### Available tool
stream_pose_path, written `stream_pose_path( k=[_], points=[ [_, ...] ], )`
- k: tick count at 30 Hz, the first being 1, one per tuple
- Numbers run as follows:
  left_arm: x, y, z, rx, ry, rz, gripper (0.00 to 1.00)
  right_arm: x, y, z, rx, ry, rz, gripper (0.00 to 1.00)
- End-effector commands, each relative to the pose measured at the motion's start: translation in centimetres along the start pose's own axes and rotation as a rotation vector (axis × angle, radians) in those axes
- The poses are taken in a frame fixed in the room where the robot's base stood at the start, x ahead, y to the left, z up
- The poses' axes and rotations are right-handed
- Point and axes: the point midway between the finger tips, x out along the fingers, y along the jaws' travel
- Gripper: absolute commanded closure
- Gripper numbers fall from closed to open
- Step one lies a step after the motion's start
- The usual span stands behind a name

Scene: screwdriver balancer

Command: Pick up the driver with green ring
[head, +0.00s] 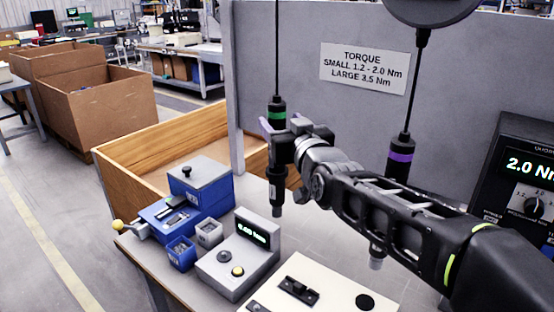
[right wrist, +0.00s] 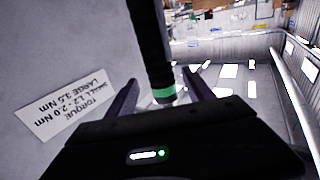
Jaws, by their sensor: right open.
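The driver with the green ring (head: 277,189) hangs upright on a cable, its green ring (head: 277,115) near the top of its body. My right gripper (head: 279,133) is at the driver's upper body, just below the ring, and hides part of it. In the right wrist view the driver (right wrist: 150,45) stands between the two spread fingers of the right gripper (right wrist: 161,80), with gaps visible on both sides. The right gripper is open. My left gripper is not in view.
A second driver with a purple ring (head: 401,157) hangs to the right, partly behind my right arm. A grey panel with a torque sign (head: 365,67) stands behind. Below are a grey display box (head: 237,255), blue fixtures (head: 200,190) and a wooden crate (head: 130,185).

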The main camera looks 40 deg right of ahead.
Motion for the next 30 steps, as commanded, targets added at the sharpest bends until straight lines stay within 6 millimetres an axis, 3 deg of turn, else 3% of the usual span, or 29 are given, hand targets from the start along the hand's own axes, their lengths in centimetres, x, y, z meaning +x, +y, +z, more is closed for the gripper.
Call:
stream_pose_path(
  k=[13,24,30],
  points=[
    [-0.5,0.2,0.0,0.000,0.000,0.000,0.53,1.0,0.0,0.0,0.001,-0.001,0.000,0.39],
    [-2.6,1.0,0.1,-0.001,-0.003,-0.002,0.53,5.5,-0.2,0.1,0.002,-0.002,0.000,0.39],
    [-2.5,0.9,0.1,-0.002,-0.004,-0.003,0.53,5.9,-0.3,0.3,0.001,0.001,-0.001,0.39]
  ],
)
